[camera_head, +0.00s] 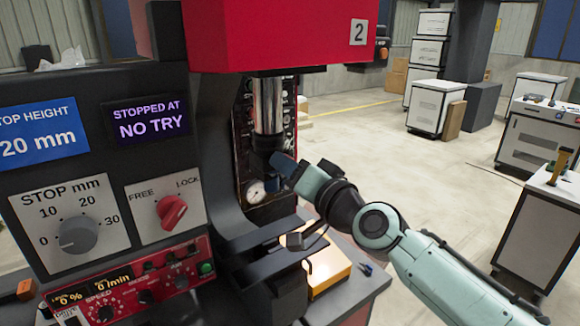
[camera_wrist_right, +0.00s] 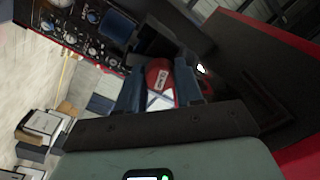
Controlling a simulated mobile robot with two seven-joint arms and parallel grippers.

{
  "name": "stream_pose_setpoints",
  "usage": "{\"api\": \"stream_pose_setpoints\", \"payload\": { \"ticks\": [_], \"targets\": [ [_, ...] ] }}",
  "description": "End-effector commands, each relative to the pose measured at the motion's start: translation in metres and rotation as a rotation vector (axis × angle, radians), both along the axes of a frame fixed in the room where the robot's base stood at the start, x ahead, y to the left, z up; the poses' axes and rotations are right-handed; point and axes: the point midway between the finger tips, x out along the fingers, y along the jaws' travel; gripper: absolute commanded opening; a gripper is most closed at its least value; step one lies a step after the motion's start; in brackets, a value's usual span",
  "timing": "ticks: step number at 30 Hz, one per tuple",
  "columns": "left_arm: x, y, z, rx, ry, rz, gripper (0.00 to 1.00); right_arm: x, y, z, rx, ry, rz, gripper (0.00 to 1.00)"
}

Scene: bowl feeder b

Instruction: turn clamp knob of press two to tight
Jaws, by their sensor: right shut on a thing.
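Press two (camera_head: 300,40) has a red head with a "2" plate, and a bright ram runs down to a dark collar (camera_head: 267,143). My right gripper (camera_head: 280,162) reaches in from the right, with its blue fingertips at this collar. In the right wrist view, my right gripper (camera_wrist_right: 160,88) is shut on a red knob (camera_wrist_right: 158,75) with a pale marked face, which looks like the clamp knob. The fingers hide the knob in the head view, and I cannot read its tight or loose setting. My left gripper is out of view.
A control panel at the left carries a red FREE/LOCK knob (camera_head: 172,211), a grey stop knob (camera_head: 78,235) and a "STOPPED AT NO TRY" display (camera_head: 148,120). A yellow block (camera_head: 327,270) lies below my right gripper. White cabinets (camera_head: 436,105) stand behind on open floor.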

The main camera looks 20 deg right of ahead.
Motion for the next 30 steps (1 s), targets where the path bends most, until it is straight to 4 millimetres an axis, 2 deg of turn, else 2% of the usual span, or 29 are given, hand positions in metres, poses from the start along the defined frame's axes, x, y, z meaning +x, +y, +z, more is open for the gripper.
{"api": "stream_pose_setpoints", "payload": {
  "ticks": [12,30],
  "targets": [
    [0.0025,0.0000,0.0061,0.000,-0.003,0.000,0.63,-0.0004,0.0000,0.0015,0.262,0.093,-0.001,0.05],
    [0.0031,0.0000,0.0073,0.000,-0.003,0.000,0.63,-0.0005,0.0003,0.0011,0.341,0.122,-0.001,0.05]
  ]
}}
